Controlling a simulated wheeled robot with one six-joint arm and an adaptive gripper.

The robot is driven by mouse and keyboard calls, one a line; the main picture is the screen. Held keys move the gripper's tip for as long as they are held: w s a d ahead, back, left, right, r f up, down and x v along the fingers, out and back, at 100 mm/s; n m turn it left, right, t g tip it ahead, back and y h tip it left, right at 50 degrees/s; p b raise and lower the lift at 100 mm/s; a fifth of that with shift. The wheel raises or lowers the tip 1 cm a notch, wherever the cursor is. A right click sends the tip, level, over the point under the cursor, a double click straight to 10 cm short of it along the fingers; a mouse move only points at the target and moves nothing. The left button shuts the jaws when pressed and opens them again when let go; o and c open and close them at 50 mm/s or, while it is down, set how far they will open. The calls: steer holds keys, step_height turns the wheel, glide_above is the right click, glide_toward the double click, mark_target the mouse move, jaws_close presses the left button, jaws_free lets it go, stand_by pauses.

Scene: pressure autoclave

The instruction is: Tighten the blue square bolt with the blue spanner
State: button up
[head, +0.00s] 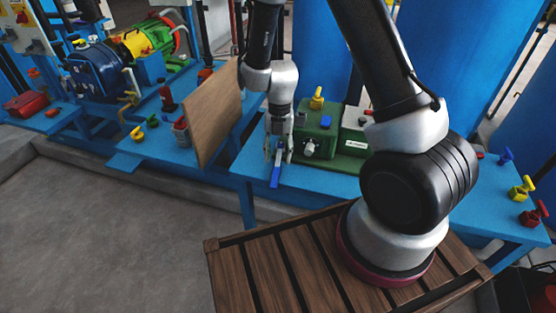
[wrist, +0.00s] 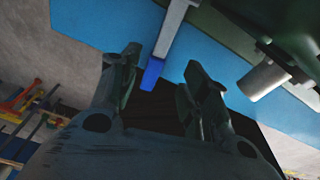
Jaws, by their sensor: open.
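My gripper (head: 277,156) points down over the front edge of the blue bench, its fingers open. A blue-handled tool, seemingly the blue spanner (head: 275,176), shows just below the fingers in the head view. In the wrist view, its grey shaft and blue handle end (wrist: 153,73) lie between and beyond the open fingertips (wrist: 158,75); no grip on it shows. A small blue part (head: 326,121) sits on the green machine right of my gripper. I cannot tell whether it is the blue square bolt.
The green machine (head: 316,138) stands close right of my gripper, with a grey cylindrical stub (wrist: 263,80) near the right finger in the wrist view. An upright wooden board (head: 213,112) stands to the left. Small coloured fittings (head: 521,188) sit on the bench at right.

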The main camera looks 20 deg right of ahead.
step_height(320, 180, up, 9)
steer(key=w, duration=0.1)
steer(key=shift+w+d, duration=0.2)
steer(key=shift+d, duration=0.15)
steer(key=shift+f, duration=0.15)
steer(key=h, duration=0.2)
glide_above(277, 166)
steer(key=s, duration=0.2)
steer(key=shift+n, duration=0.4)
steer(key=f, duration=0.5)
steer(key=shift+s+a, duration=0.2)
steer(key=shift+a, duration=0.05)
steer(key=shift+w+f+m+t+y, duration=0.15)
steer(key=shift+w+f+m+t, duration=0.15)
steer(key=shift+w+t, duration=0.15)
steer(key=shift+w+f+m+t+y, duration=0.2)
steer(key=shift+w+m+t, duration=0.15)
steer(key=shift+w, duration=0.15)
step_height(277, 166, down, 7)
steer(key=shift+d+f, duration=0.1)
steer(key=shift+f, duration=0.1)
jaws_close()
